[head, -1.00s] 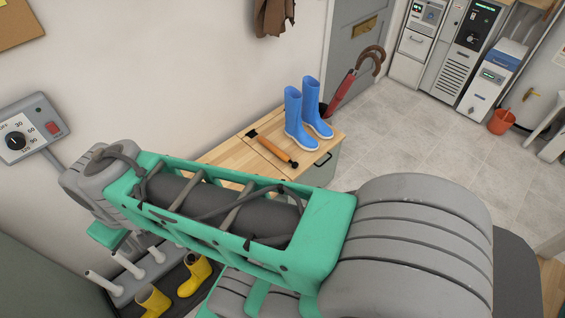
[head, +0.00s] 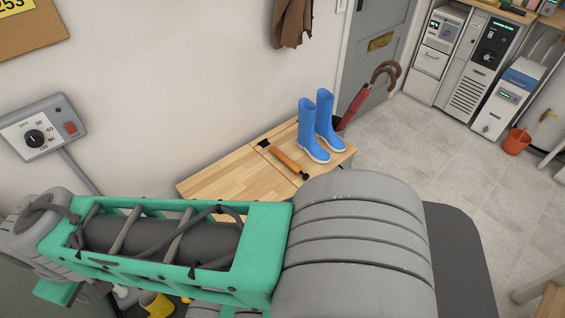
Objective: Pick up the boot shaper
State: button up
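The boot shaper (head: 289,160) is an orange-brown rod with dark ends. It lies flat on the light wooden top of a low bench (head: 225,178), to the left of a pair of blue boots (head: 316,128). My arm's green and grey links cross the lower part of the head view, in front of the bench. My gripper is not in view, so its state and its distance from the boot shaper do not show.
A red umbrella (head: 352,106) with a brown handle stands behind the boots. A timer box (head: 39,128) is on the left wall. A yellow boot (head: 156,304) shows low at left, partly hidden by my arm.

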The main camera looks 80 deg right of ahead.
aim_at(288, 162)
jog(key=z, duration=0.25)
jog(key=k, duration=0.4)
jog(key=z, duration=0.05)
jog(key=i, duration=0.4)
jog(key=z, duration=2.45)
